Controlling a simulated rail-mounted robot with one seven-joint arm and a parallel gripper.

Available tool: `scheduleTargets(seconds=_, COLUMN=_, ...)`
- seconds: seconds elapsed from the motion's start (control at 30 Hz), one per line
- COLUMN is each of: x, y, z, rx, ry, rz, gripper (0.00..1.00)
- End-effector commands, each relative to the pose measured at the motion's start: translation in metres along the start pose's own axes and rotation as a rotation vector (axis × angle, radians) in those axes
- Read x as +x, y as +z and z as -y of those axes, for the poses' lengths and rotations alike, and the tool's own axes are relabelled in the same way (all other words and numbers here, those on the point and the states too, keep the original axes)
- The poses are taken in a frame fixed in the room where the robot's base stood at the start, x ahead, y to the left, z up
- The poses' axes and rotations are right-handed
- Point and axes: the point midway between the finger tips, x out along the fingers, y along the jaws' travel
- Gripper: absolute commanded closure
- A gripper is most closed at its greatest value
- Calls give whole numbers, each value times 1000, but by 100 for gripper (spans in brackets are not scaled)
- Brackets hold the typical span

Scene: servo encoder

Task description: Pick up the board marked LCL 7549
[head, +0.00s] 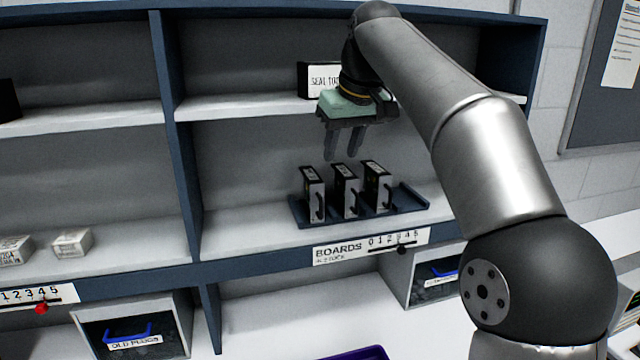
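Three dark boards with pale front edges and black handles stand upright side by side in a dark blue rack on the middle shelf: the left board (313,195), the middle board (346,192) and the right board (378,188). Their markings are too small to read, so I cannot tell which is LCL 7549. My gripper (343,157) points down above the boards, nearest over the left and middle ones. Its two fingers are apart with nothing between them.
The rack (408,205) has free room at its right end. A BOARDS label (340,252) with a number scale is on the shelf edge. A "SEAL TO…" sign (318,80) stands on the shelf above, beside my wrist. Small white boxes (72,243) sit in the left bay.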

Motion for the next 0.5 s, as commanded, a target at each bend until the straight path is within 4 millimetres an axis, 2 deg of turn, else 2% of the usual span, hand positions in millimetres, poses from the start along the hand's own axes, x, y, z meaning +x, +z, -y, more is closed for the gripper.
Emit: scheduleTargets(seconds=0.5, x=100, y=0, z=0, rx=0, ry=0, rz=2, gripper=65)
